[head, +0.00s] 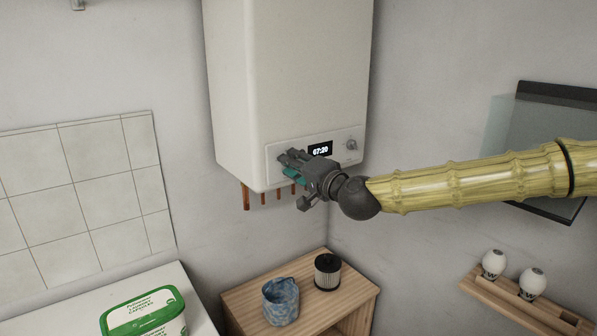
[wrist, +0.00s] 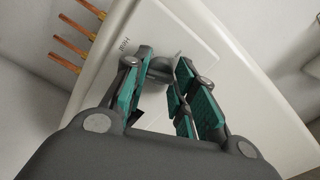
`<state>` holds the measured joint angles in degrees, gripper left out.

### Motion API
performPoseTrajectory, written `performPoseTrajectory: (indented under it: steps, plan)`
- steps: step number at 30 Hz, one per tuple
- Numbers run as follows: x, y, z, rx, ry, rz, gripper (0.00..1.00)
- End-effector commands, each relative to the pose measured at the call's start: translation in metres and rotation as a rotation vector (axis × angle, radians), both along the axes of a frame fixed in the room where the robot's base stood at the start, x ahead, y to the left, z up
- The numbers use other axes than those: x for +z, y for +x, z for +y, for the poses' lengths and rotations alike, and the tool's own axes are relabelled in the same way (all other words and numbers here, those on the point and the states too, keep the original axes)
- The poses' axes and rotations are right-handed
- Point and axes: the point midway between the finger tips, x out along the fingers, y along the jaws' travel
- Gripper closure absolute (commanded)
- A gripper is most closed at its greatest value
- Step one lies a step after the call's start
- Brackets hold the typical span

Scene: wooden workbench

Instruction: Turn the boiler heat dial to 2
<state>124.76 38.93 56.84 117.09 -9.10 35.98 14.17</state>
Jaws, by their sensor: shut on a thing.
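The white boiler (head: 285,80) hangs on the wall in the head view, with a control panel along its lower front. My gripper (head: 287,160) reaches the left part of this panel and hides the dial there in the head view. In the wrist view, my gripper (wrist: 164,76) is shut on a small dark grey dial (wrist: 159,66) on the boiler's white face (wrist: 205,45).
A dark display (head: 320,149) reads 67:20, and a second dial (head: 351,145) sits right of it. Copper pipes (head: 246,197) stick out below the boiler. A wooden shelf unit (head: 240,299) below holds a blue crumpled cup (head: 281,301) and a black cylinder (head: 327,272).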

Motion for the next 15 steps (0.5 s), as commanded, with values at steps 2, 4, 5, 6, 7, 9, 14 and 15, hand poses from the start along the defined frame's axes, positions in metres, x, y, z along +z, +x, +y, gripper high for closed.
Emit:
performPoseTrajectory:
  steps: [2, 4, 5, 6, 7, 9, 14, 15]
  plan:
    - [0.0009, 0.0001, 0.0009, -0.001, -0.050, -0.042, 0.97]
    - [0.0002, 0.0003, 0.0004, -0.001, -0.092, -0.071, 0.97]
    - [0.0007, 0.0002, 0.0006, -0.001, -0.108, -0.084, 0.97]
    - [0.0003, 0.0002, 0.0007, -0.001, -0.131, -0.099, 0.97]
    - [-0.0001, 0.0002, 0.0008, 0.000, -0.146, -0.110, 0.97]
    - [0.0005, 0.0001, 0.0009, 0.000, -0.177, -0.132, 0.97]
    - [0.0004, 0.0002, 0.0005, -0.001, -0.231, -0.171, 0.97]
    - [0.0001, 0.0003, 0.0006, -0.001, -0.241, -0.178, 0.97]
